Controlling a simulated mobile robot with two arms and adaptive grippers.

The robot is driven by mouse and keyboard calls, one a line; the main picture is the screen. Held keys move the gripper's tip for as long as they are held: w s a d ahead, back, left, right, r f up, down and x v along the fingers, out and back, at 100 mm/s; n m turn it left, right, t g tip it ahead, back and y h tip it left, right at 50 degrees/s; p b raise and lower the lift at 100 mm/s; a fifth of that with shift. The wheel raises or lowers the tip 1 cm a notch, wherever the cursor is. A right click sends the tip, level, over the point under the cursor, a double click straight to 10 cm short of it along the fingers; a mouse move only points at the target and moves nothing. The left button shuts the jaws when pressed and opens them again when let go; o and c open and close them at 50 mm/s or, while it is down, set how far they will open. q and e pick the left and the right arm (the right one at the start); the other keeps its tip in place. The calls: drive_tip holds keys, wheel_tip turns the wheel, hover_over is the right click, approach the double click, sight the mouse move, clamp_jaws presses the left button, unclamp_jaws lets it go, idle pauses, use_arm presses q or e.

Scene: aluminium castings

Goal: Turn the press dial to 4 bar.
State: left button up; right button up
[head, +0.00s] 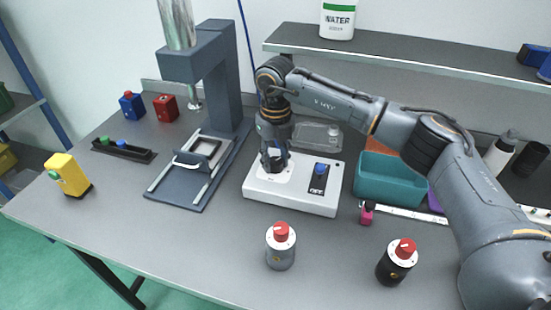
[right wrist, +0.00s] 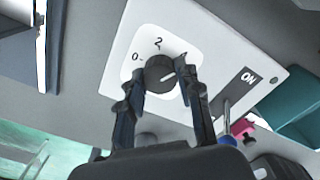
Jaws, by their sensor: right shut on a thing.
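The white press control box (head: 290,207) lies flat on the bench, right of the press. Its round dark grey dial (right wrist: 160,72) shows in the right wrist view on a white face marked 0 and 2. A light pointer line on the dial points right, past the 2, toward the right finger. Further marking there is partly covered by that finger. My right gripper (head: 274,164) points down over the box's left part and hides the dial in the head view. In the wrist view its fingers (right wrist: 160,76) are shut on the dial from both sides. My left gripper is out of view.
A switch with a blue tip (head: 320,169) and an ON label sits beside the dial on the box. The grey press (head: 212,85) stands left. A teal bin (head: 390,180) is right. Two red-knobbed cylinders (head: 281,252) (head: 396,268) stand in front.

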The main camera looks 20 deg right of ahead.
sight(275, 161)
drive_tip(key=o, duration=1.1)
drive_tip(key=shift+o, duration=0.2)
drive_tip(key=shift+r, duration=0.2)
wheel_tip(275, 161, up, 12)
drive_tip(key=shift+f, duration=0.15)
